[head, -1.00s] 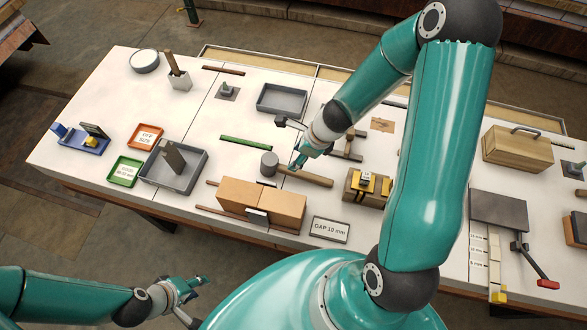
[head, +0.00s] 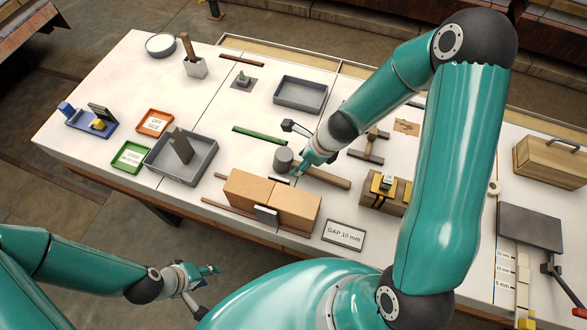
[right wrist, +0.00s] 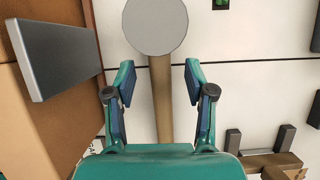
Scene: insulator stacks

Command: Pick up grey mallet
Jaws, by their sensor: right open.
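The grey mallet lies on the white table, with its round grey head (head: 283,159) to the left and its wooden handle (head: 333,179) running right. In the right wrist view the mallet's head (right wrist: 155,24) is beyond the fingertips and the handle (right wrist: 160,100) runs between the fingers. My right gripper (head: 299,170) is open over the handle close to the head; one finger is on each side, with gaps visible. My left gripper (head: 208,272) is off the table's front edge, away from the mallet; its finger opening is unclear.
Large tan blocks (head: 270,203) with a grey metal plate (head: 265,215) stand close in front of the mallet. A green bar (head: 260,135) lies behind it. A "GAP 10 mm" sign (head: 344,235) and a wooden block with yellow parts (head: 372,199) are to the right.

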